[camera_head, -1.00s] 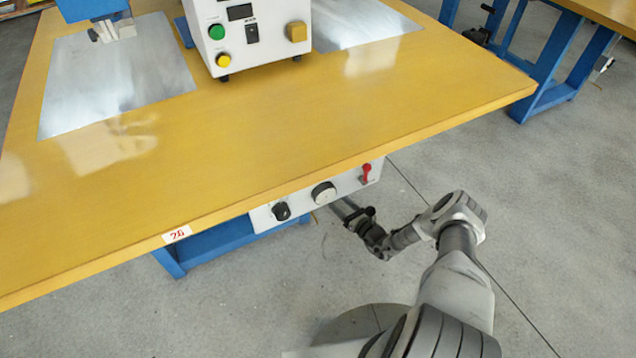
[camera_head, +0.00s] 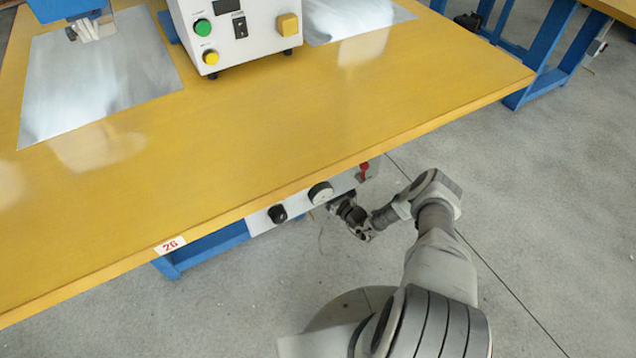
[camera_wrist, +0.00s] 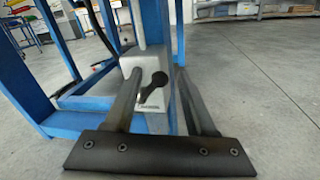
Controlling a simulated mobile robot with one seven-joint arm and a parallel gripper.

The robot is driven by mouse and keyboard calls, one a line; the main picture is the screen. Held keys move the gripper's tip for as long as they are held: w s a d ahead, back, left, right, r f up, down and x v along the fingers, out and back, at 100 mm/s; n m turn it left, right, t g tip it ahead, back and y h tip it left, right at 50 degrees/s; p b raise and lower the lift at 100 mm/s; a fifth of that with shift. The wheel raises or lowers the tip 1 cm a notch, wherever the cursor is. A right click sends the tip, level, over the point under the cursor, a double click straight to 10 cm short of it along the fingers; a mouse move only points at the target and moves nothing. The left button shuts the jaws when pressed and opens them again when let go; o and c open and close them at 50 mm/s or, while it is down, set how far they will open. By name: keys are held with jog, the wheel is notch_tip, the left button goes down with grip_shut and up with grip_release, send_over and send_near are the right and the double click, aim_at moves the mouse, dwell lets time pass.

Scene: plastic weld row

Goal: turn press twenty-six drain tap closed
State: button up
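In the wrist view a black lever handle (camera_wrist: 153,88) sits on the front of a pale grey box (camera_wrist: 150,115), which looks like the drain tap. The lever slants from upper right to lower left, and a small label below it is too small to read. My gripper (camera_wrist: 159,70) is open and empty. Its two fingers reach forward on either side of the box, with the lever between them in the picture; I cannot tell whether they touch. In the head view my gripper (camera_head: 348,210) is under the table edge, and the lever is hidden there.
The yellow bench (camera_head: 240,140) bears a label 26 (camera_head: 170,245). A panel under its edge has a black knob (camera_head: 277,213), a round gauge (camera_head: 320,192) and a red lever (camera_head: 363,171). Blue legs (camera_wrist: 25,80) stand at left.

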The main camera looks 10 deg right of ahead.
grip_shut()
jog(key=shift+a+r+n+p, duration=0.25)
jog(key=shift+n+p, duration=0.3)
jog(key=shift+n, duration=0.25)
jog(key=shift+o, duration=0.6)
grip_release()
jog(key=shift+s, duration=0.1)
